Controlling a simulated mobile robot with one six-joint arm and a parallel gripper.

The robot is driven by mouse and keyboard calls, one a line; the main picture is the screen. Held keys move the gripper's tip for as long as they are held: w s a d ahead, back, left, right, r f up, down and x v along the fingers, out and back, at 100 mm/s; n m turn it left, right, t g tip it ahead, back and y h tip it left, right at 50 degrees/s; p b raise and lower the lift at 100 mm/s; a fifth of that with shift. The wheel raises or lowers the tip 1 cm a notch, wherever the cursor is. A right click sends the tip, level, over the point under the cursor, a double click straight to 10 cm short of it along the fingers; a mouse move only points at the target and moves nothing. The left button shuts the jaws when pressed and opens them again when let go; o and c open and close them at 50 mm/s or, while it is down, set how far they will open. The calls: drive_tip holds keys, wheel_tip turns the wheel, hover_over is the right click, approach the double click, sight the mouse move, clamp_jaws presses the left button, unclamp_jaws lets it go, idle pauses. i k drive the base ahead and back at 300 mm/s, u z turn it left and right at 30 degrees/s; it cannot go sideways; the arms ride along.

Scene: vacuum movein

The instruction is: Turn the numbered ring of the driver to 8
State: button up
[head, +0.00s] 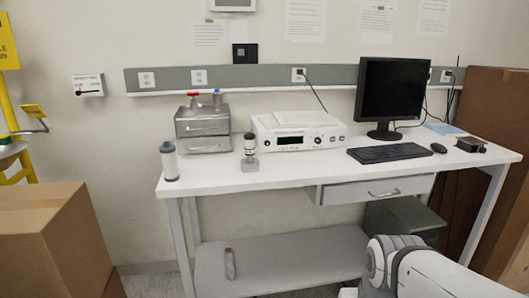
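A small upright tool (250,145), dark at the top with a pale body, stands in a grey block on the left half of the white bench. It may be the driver. It is too small to make out a numbered ring or any setting. My gripper is not in view. Only white and grey links of my arm show at the bottom right, in front of the bench and well apart from the upright tool.
A white bench (230,180) holds a grey-white cylinder (170,162), drawer boxes (203,128), a white instrument (298,132), a monitor (391,92) and a keyboard (388,154). A cardboard box (40,235) stands left. A cylinder (229,263) is on the lower shelf.

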sight(248, 152)
drive_tip(key=z, duration=0.05)
drive_tip(key=i, duration=0.9)
drive_tip(key=u, duration=0.05)
